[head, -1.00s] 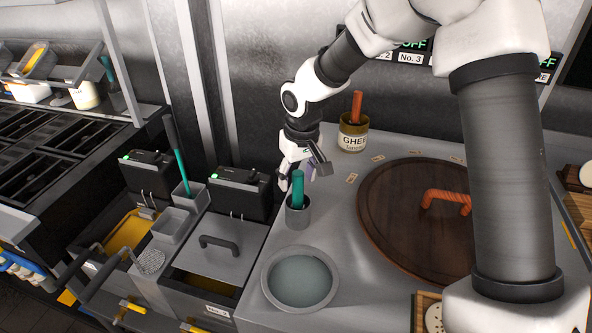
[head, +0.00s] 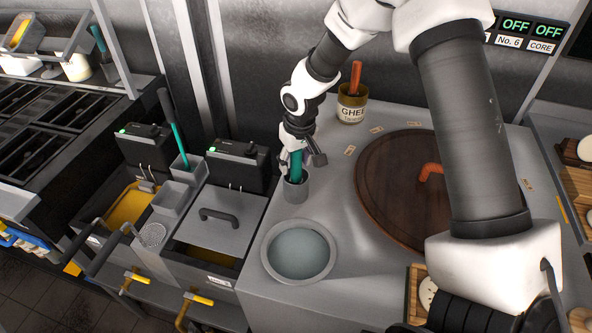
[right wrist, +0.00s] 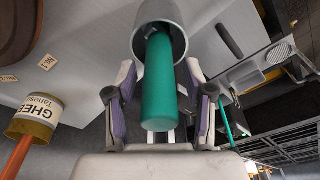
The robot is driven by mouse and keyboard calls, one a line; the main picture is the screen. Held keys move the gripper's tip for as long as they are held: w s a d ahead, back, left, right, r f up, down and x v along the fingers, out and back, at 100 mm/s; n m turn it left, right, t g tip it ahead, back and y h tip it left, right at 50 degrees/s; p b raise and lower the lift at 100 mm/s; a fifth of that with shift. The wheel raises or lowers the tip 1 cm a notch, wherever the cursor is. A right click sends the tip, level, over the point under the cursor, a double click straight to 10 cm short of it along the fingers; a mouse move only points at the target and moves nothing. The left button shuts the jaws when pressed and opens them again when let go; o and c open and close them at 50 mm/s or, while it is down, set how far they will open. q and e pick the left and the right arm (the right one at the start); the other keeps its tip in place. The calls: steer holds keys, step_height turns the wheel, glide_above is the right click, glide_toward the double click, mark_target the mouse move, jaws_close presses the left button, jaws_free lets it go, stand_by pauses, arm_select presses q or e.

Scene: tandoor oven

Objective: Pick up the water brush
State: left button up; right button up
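The water brush stands in a small grey metal cup (head: 296,188), with its teal handle (head: 297,170) sticking up. My right gripper (head: 300,160) is at the handle, above the cup. In the right wrist view the teal handle (right wrist: 158,85) lies between the two fingers of my right gripper (right wrist: 160,72). The fingers are open, with a gap on each side of the handle. The brush's lower end is hidden inside the cup (right wrist: 160,22). My left gripper is not in view.
A water bowl (head: 299,251) is in front of the cup. A ghee tin (head: 352,105) with an orange-handled brush stands behind. A round wooden lid (head: 400,190) lies to the right. Fryers (head: 215,230) are to the left; another teal handle (head: 178,140) stands there.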

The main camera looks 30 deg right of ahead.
jaws_close()
step_height(320, 180, up, 10)
steer(key=shift+b, duration=1.1)
